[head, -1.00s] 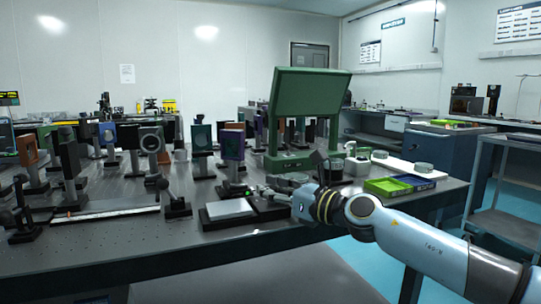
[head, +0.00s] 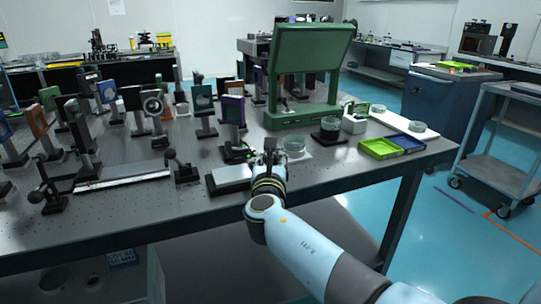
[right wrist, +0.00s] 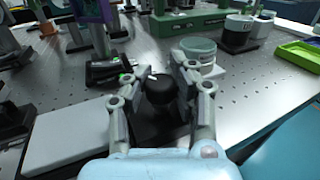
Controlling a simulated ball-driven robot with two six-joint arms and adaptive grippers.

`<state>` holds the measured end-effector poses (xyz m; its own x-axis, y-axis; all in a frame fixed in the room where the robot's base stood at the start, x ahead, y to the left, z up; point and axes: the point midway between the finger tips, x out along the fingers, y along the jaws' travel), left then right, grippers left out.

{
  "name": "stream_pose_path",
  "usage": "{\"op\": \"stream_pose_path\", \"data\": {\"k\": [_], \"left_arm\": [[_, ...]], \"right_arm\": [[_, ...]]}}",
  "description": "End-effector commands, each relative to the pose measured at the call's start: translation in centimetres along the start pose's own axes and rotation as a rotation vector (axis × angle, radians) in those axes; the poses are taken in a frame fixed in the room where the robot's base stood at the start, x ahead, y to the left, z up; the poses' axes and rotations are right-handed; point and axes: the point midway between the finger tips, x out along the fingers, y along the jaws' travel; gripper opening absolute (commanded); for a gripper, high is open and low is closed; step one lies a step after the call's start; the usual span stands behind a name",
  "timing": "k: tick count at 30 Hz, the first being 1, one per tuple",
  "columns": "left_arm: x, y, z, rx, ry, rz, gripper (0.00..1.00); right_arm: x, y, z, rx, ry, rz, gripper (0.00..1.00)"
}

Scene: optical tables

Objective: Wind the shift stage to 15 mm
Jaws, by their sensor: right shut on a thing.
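The shift stage has a pale flat plate (head: 231,174) near the table's front edge. The plate also shows at the left of the right wrist view (right wrist: 72,138). A black round knob (right wrist: 160,89) stands at the stage's right side. My right gripper (right wrist: 161,82) has its fingers on both sides of this knob and is shut on it. In the head view my right gripper (head: 270,151) hides the knob. A small dark box with a green light (right wrist: 112,72) sits behind the stage; no reading is legible. My left gripper is not in view.
A glass dish (head: 294,146) and a dark-based jar (head: 330,128) stand right of my gripper. A green tray (head: 380,148) lies farther right. Several mounted optics stand to the left, and a large green frame (head: 312,65) stands behind.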

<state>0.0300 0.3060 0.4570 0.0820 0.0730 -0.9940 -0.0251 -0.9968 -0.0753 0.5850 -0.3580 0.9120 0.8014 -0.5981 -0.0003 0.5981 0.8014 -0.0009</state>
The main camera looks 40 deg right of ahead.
Motion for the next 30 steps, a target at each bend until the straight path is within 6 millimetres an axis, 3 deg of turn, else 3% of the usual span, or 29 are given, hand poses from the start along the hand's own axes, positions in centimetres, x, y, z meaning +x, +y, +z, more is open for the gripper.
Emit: {"op": "stream_pose_path", "data": {"k": [15,30], "left_arm": [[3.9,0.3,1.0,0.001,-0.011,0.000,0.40],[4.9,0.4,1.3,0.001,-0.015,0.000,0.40]], "right_arm": [[-0.1,0.1,-0.6,0.000,0.005,-0.396,0.00],[-0.1,0.0,-0.3,0.000,0.006,-0.507,0.00]]}}
